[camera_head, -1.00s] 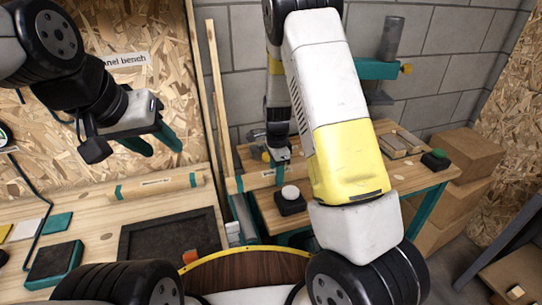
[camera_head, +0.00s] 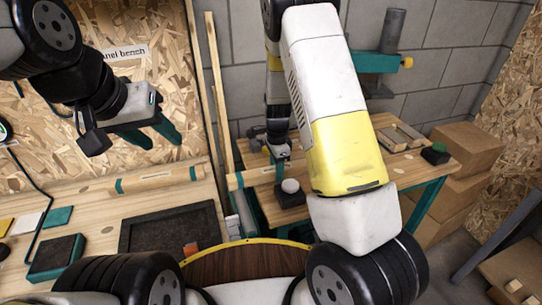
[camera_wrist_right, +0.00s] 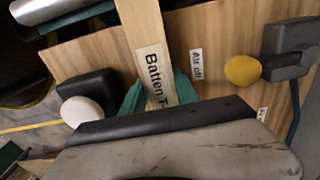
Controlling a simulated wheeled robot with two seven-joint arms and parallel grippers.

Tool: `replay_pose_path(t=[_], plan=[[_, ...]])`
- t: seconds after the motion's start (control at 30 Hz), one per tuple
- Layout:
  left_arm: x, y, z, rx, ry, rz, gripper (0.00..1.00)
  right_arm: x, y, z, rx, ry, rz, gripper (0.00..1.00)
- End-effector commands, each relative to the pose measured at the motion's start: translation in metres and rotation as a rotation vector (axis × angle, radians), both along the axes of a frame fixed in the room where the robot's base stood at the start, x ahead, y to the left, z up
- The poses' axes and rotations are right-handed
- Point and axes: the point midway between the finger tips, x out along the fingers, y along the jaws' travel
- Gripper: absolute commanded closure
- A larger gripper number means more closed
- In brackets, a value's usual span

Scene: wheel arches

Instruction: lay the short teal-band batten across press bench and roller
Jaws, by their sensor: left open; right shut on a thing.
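My right gripper (camera_head: 279,152) is shut on a pale wooden batten (camera_head: 250,179). In the right wrist view the batten (camera_wrist_right: 146,25) runs up the picture between the teal fingers, its "Batten T…" label partly cut off. In the head view its left end reaches over the gap at the left edge of the press bench (camera_head: 330,205). I cannot tell whether it touches the bench. A metal cylinder (camera_wrist_right: 38,8), possibly the roller, shows at the wrist view's top left. My left gripper (camera_head: 150,130) is open and empty above the panel bench (camera_head: 90,220).
Another batten with teal bands (camera_head: 155,181) lies on the panel bench behind a dark tray (camera_head: 170,232). A white-knobbed black block (camera_head: 290,190) stands close to the held batten. A yellow knob (camera_wrist_right: 242,71) is right of it. Cardboard boxes (camera_head: 465,150) stand at right.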

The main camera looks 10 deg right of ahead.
Motion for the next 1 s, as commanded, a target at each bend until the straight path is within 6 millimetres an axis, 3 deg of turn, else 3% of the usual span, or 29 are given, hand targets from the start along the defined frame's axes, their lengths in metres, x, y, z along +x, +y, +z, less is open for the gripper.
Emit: replay_pose_path(t=[0.3,0.33,0.43,0.77,1.0], plan=[[0.000,0.000,0.000,0.000,0.000,0.000,0.56,0.000,0.000,-0.002,0.000,-0.001,-0.001,1.00],[0.000,0.000,0.000,0.000,0.000,0.000,0.56,0.000,0.000,-0.002,0.000,-0.001,-0.001,0.58],[0.000,0.000,0.000,0.000,0.000,0.000,0.56,0.000,0.000,-0.002,0.000,0.000,0.000,0.38],[0.000,0.000,0.000,0.000,0.000,0.000,0.56,0.000,0.000,0.000,0.000,0.000,0.000,0.38],[0.000,0.000,0.000,0.000,0.000,0.000,0.56,0.001,0.001,0.033,0.001,-0.005,0.002,0.38]])
